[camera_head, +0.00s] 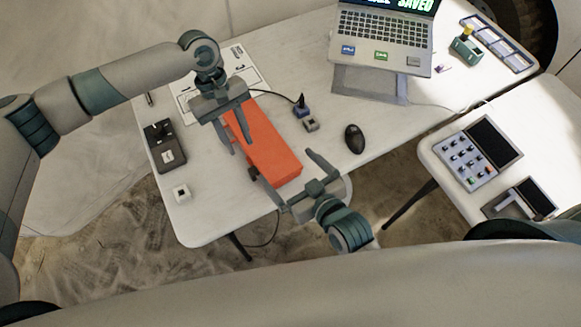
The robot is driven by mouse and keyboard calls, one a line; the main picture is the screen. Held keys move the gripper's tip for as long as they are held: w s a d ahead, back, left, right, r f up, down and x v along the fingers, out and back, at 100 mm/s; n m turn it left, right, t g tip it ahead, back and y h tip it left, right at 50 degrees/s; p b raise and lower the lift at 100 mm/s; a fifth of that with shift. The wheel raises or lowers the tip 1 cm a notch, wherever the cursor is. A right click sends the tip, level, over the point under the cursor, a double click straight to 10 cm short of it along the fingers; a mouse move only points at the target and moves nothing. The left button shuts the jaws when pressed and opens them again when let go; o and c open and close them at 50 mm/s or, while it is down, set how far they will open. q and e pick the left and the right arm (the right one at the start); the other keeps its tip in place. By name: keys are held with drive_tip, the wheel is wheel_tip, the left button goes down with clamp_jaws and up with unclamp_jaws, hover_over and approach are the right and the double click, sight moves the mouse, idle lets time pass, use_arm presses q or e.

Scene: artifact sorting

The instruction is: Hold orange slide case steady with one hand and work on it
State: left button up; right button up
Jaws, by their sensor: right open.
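The orange slide case (268,145) is a long box lying at a slant across the front left of the white table. My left gripper (239,146) is over its far left end, pointing down, with one finger beside the case's left edge and the other in front of its orange surface. I cannot tell if it touches or grips the case. My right gripper (285,163) is open at the case's near end, one finger on each side of that end. Contact there is unclear.
A black device (165,145) and a small white block (181,192) lie left of the case. A laptop (382,45) stands behind. A control panel (477,153) sits on the side table.

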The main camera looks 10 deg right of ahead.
sight(259, 137)
drive_tip(key=x, duration=1.7)
drive_tip(key=shift+w+f, duration=0.15)
drive_tip(key=shift+f, duration=0.15)
drive_tip(key=c, duration=1.5)
